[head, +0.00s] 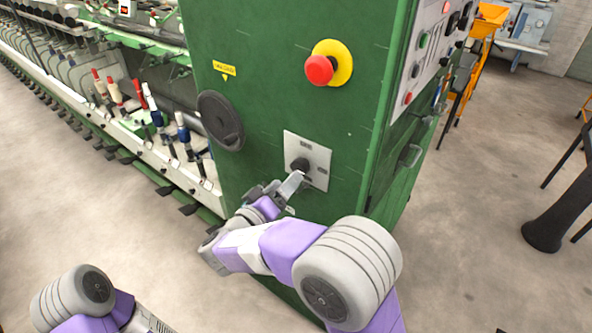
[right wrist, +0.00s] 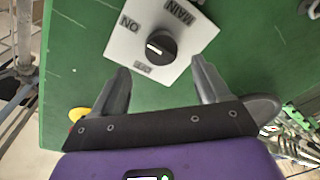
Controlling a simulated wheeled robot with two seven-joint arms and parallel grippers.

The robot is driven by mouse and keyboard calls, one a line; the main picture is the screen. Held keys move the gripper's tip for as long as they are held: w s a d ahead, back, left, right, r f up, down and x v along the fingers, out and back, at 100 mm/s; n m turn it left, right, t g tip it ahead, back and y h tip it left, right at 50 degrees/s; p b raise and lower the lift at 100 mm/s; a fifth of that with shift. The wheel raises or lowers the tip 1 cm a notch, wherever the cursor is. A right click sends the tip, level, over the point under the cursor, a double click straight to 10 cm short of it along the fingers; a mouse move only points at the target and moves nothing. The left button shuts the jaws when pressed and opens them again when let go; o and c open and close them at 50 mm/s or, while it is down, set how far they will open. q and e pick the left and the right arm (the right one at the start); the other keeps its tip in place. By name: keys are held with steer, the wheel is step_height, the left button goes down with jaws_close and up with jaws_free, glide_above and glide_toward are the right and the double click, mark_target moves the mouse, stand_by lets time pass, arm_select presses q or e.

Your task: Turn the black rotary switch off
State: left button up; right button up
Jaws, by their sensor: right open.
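The black rotary switch (head: 299,164) sits on a pale square plate (head: 320,155) on the green machine's end panel. In the right wrist view, the round knob (right wrist: 161,46) has a short white mark, and its plate (right wrist: 120,45) carries labels including ON and MAIN. The mark lies aslant on the knob's left part; I cannot tell exactly which label it points at. My right gripper (head: 288,186) is open and empty just in front of the knob. In the wrist view its fingers (right wrist: 160,68) stand apart, below the knob and to either side. My left gripper is out of view.
A red emergency button (head: 319,70) on a yellow base is above the switch. A dark round handwheel (head: 220,120) is to the left. Rows of bobbins (head: 150,105) stand further left. An orange stand (head: 484,25) is at the back right. The floor in front is clear.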

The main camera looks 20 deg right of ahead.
mark_target(301, 166)
steer(key=x, duration=0.6)
steer(key=shift+f, duration=0.15)
steer(key=shift+c, duration=0.3)
steer(key=c, duration=1)
